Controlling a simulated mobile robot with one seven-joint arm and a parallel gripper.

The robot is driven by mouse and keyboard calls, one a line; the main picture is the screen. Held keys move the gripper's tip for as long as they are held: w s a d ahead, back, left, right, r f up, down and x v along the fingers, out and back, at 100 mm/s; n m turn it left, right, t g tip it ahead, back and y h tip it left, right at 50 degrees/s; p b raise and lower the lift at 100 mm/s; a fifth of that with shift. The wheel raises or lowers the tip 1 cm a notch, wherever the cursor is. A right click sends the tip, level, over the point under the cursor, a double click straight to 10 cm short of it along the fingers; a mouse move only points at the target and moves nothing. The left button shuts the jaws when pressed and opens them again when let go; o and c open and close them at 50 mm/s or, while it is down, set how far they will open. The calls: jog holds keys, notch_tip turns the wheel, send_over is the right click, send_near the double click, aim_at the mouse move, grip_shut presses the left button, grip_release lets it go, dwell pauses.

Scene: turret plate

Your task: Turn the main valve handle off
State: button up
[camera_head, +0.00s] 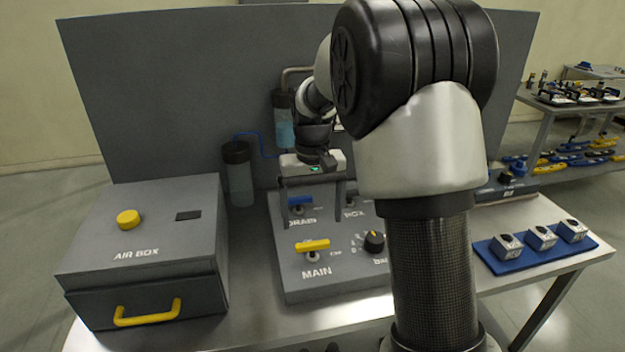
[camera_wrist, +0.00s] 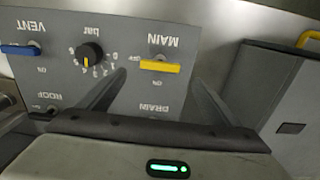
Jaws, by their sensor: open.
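The MAIN valve has a yellow bar handle (camera_head: 312,245) on the sloped grey panel, just above its MAIN label. The handle lies crosswise, roughly level in the picture. In the wrist view, which shows the panel upside down, the yellow handle (camera_wrist: 160,67) also lies crosswise, with small marks above and below it. My gripper (camera_head: 314,218) is open and empty above the panel, over the DRAIN row and behind the yellow handle. In the wrist view my gripper's two fingers (camera_wrist: 160,80) stand apart, one either side of the handle's line, and do not visibly touch it.
A blue DRAIN handle (camera_head: 300,201) sits behind the yellow one, between my fingers in the head view. A black bar knob (camera_head: 374,241) is to its right. The air box (camera_head: 150,235) stands left. A blue tray (camera_head: 540,258) with metal blocks is right. My arm hides part of the panel.

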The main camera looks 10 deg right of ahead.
notch_tip(320, 180, up, 10)
jog(key=shift+p, duration=0.3)
